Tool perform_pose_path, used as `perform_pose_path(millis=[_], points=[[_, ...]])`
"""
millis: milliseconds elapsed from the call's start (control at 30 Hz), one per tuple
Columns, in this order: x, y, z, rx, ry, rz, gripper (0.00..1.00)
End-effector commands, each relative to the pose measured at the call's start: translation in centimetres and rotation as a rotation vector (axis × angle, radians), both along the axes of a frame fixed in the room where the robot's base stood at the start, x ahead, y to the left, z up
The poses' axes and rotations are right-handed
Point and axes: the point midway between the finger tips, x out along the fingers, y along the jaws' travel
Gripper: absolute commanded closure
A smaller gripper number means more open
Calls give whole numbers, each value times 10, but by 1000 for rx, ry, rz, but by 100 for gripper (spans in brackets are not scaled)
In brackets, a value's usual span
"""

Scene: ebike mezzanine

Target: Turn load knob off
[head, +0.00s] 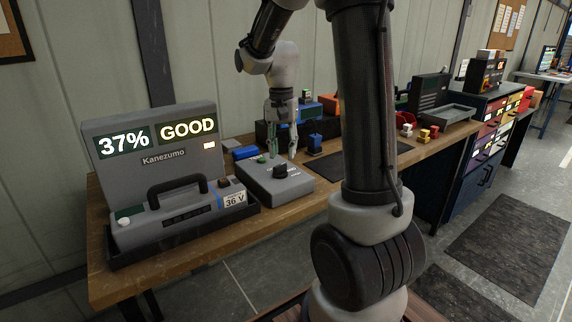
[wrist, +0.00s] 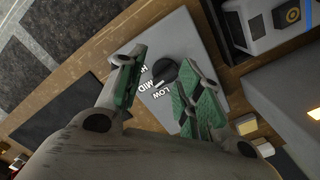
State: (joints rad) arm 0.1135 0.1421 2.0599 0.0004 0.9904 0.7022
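The load knob (head: 280,170) is black and sits on top of a grey box (head: 262,182) on the wooden bench. In the wrist view the knob (wrist: 165,73) lies between and slightly beyond the green-padded fingers, beside white labels reading LOW, MID and a partly hidden third. My gripper (head: 282,156) points down over the box, behind the knob in the head view. In the wrist view its fingers (wrist: 164,60) are apart with nothing held. I cannot tell whether a finger touches the box.
A grey Kanezumo case (head: 165,158) showing 37% GOOD stands left of the box. Blue parts (head: 314,141) and a dark mat (head: 330,165) lie close on the right. Small red and yellow blocks (head: 424,134) are farther along the bench (head: 180,265).

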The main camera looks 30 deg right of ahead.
Motion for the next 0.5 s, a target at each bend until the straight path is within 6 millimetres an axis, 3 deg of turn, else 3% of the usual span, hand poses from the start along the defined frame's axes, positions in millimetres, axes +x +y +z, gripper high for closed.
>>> perform_pose_path(millis=[33,167,300,500], points=[[14,-2,-1,-5,-4,-89,64],[35,-4,14,-14,-46,-311,64],[37,-5,16,-18,-49,-480,64],[36,-4,3,-20,-44,-550,64]])
